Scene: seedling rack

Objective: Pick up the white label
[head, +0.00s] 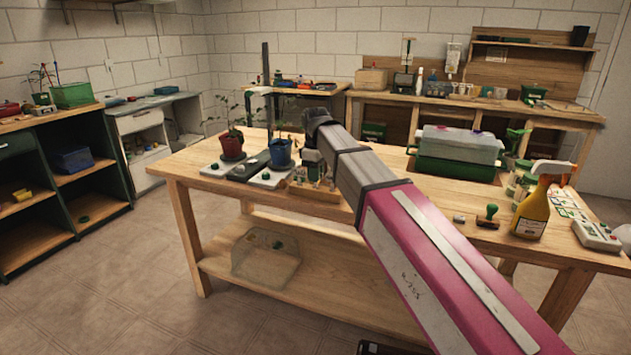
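My arm reaches across the workbench from the lower right. Its wrist is above the bench, and my gripper (313,160) points down beside the blue pot (281,153). The fingers are small and dark here, and I cannot tell whether they are open or hold anything. Below my gripper is a low wooden block (314,190) with small items in or on it. I cannot make out a white label for certain; it may be among these small items or hidden by my arm.
A red-brown pot (232,145) with a plant stands left of the blue pot. Pale and dark tiles (217,169) lie beneath the pots. A green tub (455,165), stamp (488,217) and yellow spray bottle (532,212) stand right of my arm.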

